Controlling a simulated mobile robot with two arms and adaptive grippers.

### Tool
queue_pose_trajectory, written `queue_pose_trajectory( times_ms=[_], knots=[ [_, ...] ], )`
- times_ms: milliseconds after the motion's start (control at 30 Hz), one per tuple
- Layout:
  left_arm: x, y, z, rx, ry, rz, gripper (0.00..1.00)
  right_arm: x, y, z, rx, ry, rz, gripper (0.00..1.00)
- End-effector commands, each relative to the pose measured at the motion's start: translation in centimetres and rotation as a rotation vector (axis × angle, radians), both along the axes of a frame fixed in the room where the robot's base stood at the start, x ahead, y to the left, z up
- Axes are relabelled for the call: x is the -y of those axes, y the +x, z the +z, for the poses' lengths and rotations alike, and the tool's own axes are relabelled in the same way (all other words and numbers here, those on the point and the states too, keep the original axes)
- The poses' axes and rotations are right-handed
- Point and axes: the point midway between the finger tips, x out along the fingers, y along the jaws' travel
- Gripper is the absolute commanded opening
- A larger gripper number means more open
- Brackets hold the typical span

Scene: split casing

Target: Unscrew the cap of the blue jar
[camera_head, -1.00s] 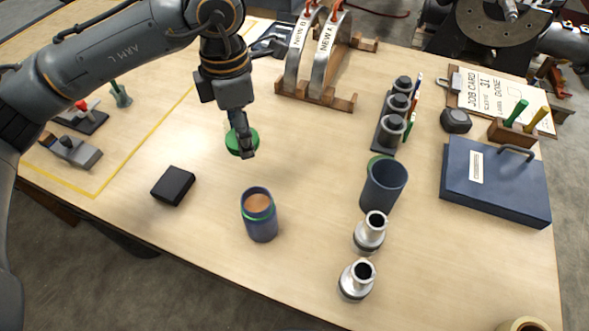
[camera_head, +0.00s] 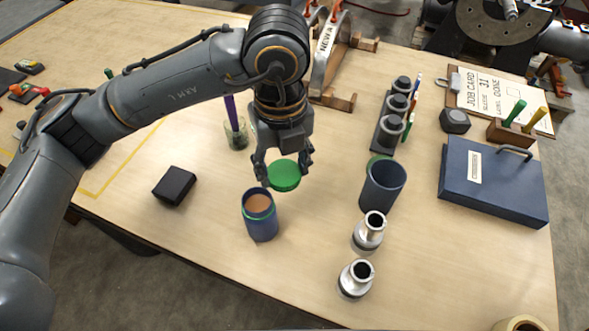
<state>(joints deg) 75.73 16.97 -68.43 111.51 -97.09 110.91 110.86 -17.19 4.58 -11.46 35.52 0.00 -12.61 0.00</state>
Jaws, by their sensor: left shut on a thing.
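The blue jar (camera_head: 262,226) stands upright on the table, left of centre at the front. Its mouth is open and brown contents show inside, with a green ring near the rim. A round green cap (camera_head: 284,176) is off the jar. My left gripper (camera_head: 283,172) is shut on the cap, with one finger on each side, and holds it above and slightly behind the jar, to the right of its mouth. The cap looks apart from the jar, but the exact gap is hard to judge. My right gripper is not in view.
A black block (camera_head: 174,186) lies left of the jar. A dark blue cup (camera_head: 383,187) and two metal fittings (camera_head: 369,231) stand to the right. A glass with a purple stick (camera_head: 236,137) stands behind. A blue case (camera_head: 492,182) lies far right.

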Motion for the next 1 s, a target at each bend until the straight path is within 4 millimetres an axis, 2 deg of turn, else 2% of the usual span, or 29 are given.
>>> queue_pose_trajectory(
  times_ms=[400,667,767,833,1000],
  knots=[
    [2.5,-2.6,0.0,-0.002,-0.001,0.579,0.15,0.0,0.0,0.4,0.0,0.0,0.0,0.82],
    [3.2,-3.3,0.0,-0.002,-0.002,0.786,0.15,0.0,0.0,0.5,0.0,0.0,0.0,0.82],
    [3.2,-2.6,-0.2,-0.003,-0.001,0.812,0.15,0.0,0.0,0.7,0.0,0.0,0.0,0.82],
    [3.1,-1.5,-0.7,-0.005,0.001,0.819,0.15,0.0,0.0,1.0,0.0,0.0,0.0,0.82],
    [2.7,2.5,-2.6,-0.008,0.002,0.818,0.15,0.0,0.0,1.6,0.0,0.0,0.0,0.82]
  ],
)
